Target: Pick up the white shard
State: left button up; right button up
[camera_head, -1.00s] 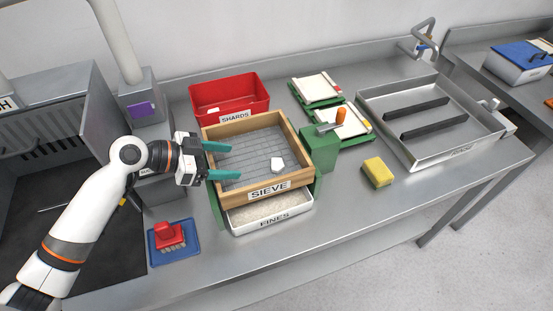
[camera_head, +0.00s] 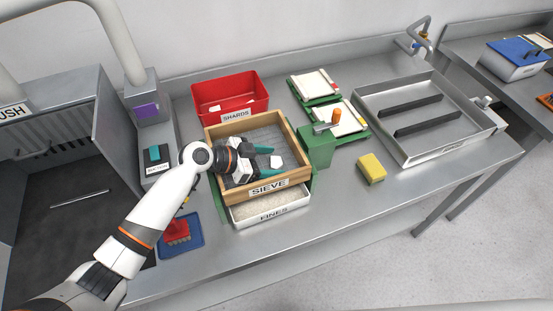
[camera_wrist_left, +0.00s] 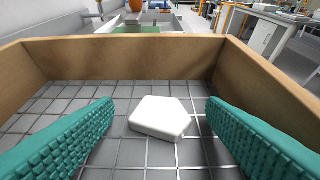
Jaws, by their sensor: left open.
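The white shard (camera_head: 275,160) lies on the grey mesh inside the wooden sieve frame (camera_head: 267,192). In the left wrist view the shard (camera_wrist_left: 160,117) is a flat, five-sided white piece, centred ahead between my fingers. My left gripper (camera_head: 267,160) is inside the sieve, low over the mesh, with its teal fingers spread. In the left wrist view my left gripper (camera_wrist_left: 160,125) is open and empty, with a gap on both sides of the shard. My right gripper is not in view.
The sieve's wooden walls surround the gripper. A red SHARDS bin (camera_head: 230,98) stands behind, holding pale pieces. A green block (camera_head: 316,147) adjoins the sieve's right side. The FINES drawer (camera_head: 270,206) is below. A yellow sponge (camera_head: 372,168) lies to the right, with bare bench around it.

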pick_arm(q)
jog(key=shift+a, duration=0.1)
jog(key=c, duration=1)
